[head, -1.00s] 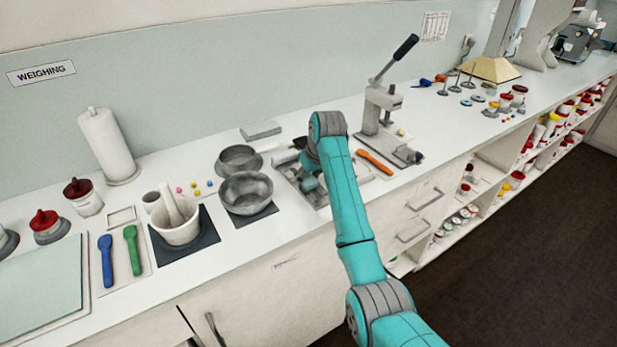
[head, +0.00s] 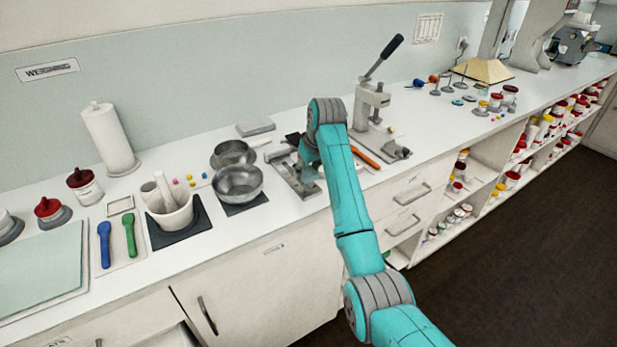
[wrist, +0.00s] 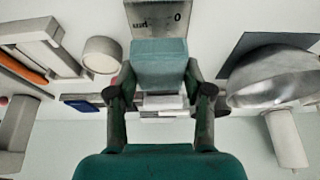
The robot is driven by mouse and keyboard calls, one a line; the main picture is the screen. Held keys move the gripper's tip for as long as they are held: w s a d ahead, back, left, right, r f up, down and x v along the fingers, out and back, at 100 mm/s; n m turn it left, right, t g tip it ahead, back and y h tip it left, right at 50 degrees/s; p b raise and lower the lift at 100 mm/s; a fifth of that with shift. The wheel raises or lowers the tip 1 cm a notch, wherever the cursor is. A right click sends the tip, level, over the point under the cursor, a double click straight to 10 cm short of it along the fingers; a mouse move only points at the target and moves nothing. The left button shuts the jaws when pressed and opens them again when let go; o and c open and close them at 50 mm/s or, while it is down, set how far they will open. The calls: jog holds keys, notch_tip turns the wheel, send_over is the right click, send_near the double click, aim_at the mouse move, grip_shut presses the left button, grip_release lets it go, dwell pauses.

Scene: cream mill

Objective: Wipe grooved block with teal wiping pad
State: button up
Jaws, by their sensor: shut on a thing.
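My gripper (wrist: 160,92) is shut on the teal wiping pad (wrist: 160,68), which sits between its two fingers. The grooved block (wrist: 158,18) is a grey metal piece with dark scale marks; it extends beyond the pad at the top of the wrist view. The pad overlaps the block there, but I cannot tell whether they touch. In the head view the grey block (head: 304,190) lies on the counter, left of my arm. My gripper (head: 309,173) is over its far part, and my arm hides much of it.
A metal bowl (head: 238,182) on a dark mat stands close on the left. A lever press (head: 371,108) stands close on the right, with an orange-handled tool (head: 366,158) by it. A round white container (wrist: 102,55) is beside the pad. The counter's front strip is clear.

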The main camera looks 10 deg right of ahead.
jog(key=shift+r, duration=2.15)
